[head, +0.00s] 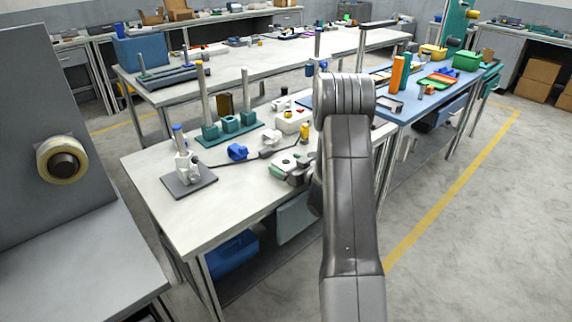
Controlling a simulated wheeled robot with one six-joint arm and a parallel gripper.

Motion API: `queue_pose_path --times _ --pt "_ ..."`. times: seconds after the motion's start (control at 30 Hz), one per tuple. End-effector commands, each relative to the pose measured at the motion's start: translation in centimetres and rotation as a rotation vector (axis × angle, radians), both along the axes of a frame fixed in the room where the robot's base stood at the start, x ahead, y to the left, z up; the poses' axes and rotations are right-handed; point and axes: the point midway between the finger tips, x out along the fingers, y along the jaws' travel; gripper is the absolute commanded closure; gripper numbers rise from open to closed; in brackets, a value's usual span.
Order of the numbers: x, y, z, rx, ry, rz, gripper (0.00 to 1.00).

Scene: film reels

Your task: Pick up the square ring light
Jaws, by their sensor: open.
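I cannot clearly pick out the square ring light. A small flat thing with a green and white top (280,169) lies near the right part of the white table, close to my gripper; it is too small to tell what it is. My gripper (290,172) shows as dark grey parts left of my arm, low over that table. It is open, and I see nothing held in it. My arm hides part of the gripper and the table behind it. A square-cornered frame (390,103) lies on the blue table; I cannot tell what it is.
On the white table (190,222) stand a teal base with posts (230,128), a white device on a grey plate (188,170), a blue part (237,152) and a white block (292,121). The front left of this table is clear. A grey panel with a tape roll (62,160) stands left.

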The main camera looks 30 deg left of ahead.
Motion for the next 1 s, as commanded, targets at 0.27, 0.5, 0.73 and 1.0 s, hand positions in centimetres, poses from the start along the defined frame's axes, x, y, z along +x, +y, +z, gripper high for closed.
queue_pose_path --times 0.27,0.5,0.73,1.0 --pt "0.4 0.9 -0.1 0.000 0.000 -0.002 0.09" --pt "0.4 0.9 -0.1 0.000 0.000 -0.001 0.42" --pt "0.4 0.9 -0.1 0.000 0.000 -0.001 0.62" --pt "0.4 0.9 1.6 0.002 -0.004 -0.001 0.62"
